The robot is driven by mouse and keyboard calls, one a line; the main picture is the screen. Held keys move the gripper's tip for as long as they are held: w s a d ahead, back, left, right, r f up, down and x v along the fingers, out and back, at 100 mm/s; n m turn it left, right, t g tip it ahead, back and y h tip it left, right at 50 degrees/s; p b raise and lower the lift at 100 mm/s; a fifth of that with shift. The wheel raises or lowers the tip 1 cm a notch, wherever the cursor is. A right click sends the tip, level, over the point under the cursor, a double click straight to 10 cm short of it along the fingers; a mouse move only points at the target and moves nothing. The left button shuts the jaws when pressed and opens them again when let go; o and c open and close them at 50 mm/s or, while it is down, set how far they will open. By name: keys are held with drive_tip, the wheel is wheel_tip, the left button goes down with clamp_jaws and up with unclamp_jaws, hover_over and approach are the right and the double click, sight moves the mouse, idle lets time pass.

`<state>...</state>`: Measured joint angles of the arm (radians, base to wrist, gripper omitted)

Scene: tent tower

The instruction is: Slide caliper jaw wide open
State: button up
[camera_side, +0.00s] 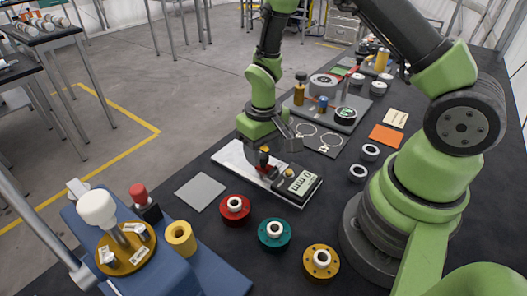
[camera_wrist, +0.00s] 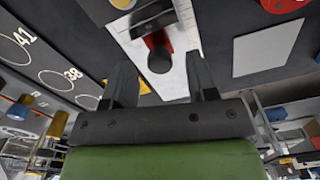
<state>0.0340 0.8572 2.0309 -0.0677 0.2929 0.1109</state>
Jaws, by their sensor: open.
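The caliper lies on the dark bench in the side view. It has a long white beam (camera_side: 235,157) and a dark body with a display (camera_side: 301,182) that appears to read 0 mm. A red piece with a dark round knob (camera_side: 264,160) sits on it near the display. My gripper (camera_side: 272,148) is low over the beam by this knob. In the wrist view my gripper (camera_wrist: 158,66) is open, with one finger on each side of the knob (camera_wrist: 160,58) and gaps visible on both sides. The beam (camera_wrist: 186,40) shows between and beyond the fingers. The display is not readable there.
A grey square plate (camera_side: 200,192) lies left of the caliper. Red (camera_side: 235,208), teal (camera_side: 274,234) and yellow (camera_side: 321,262) round pieces stand in front. A board with rings (camera_side: 322,138) and a grey tray (camera_side: 340,120) with items lie behind.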

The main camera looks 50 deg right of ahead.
drive_tip(key=shift+f, duration=0.5)
drive_tip(key=c, duration=0.8)
drive_tip(key=shift+w, duration=3.3)
drive_tip(key=shift+c, duration=0.2)
drive_tip(key=o, duration=0.8)
drive_tip(key=shift+o, duration=0.2)
drive_tip(key=shift+r, duration=0.1)
